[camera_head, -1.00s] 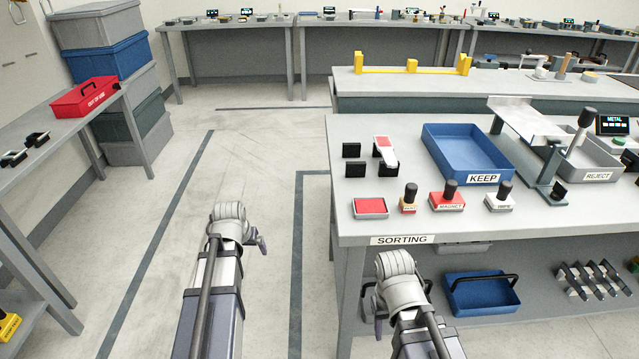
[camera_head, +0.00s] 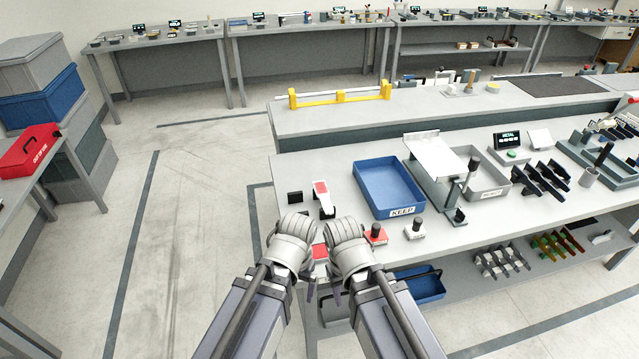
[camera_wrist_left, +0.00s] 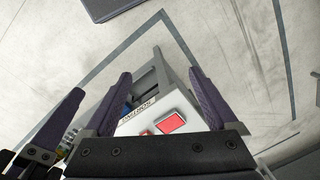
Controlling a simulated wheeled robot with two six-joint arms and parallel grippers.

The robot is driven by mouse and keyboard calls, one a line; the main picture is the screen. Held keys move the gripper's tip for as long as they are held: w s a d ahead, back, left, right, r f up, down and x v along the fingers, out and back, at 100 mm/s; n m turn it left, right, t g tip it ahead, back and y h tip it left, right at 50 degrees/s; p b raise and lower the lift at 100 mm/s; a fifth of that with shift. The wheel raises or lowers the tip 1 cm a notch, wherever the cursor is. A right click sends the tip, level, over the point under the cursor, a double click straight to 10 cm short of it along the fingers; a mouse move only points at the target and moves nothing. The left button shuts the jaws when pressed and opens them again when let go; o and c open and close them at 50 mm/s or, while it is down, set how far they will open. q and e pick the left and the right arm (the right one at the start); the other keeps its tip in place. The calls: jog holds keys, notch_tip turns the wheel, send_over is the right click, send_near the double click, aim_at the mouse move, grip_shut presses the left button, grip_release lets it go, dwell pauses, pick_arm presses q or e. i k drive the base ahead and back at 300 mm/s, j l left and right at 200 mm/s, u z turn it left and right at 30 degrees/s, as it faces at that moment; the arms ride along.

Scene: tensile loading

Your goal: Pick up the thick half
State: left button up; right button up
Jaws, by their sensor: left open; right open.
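I cannot make out a thick half in either view. My left gripper (camera_head: 310,291) is low in front of the sorting bench (camera_head: 290,170) in the head view, with its fingers mostly hidden behind its wrist. In the left wrist view, my left gripper (camera_wrist_left: 155,80) is open with nothing between its fingers. The bench corner with a red pad (camera_wrist_left: 171,123) lies beyond them. My right gripper (camera_head: 337,296) is close beside the left one, also at the bench's front edge. It is open, and its fingers are mostly hidden.
A blue KEEP tray (camera_head: 388,211), a grey REJECT tray (camera_head: 488,194) and stamps, including a white one (camera_head: 415,230), stand on the bench. A red box (camera_head: 30,150) sits on the left table. A yellow fixture (camera_head: 340,96) stands on the bench behind.

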aim_at(321, 190)
jog(key=i+l+u, duration=0.45)
jog(key=i+l, duration=0.15)
jog(key=l, duration=0.15)
jog(key=i+l+u, duration=0.2)
jog(key=l, duration=0.25)
jog(key=i+l+u, duration=0.2)
jog(key=l, duration=0.25)
jog(key=i, duration=0.1)
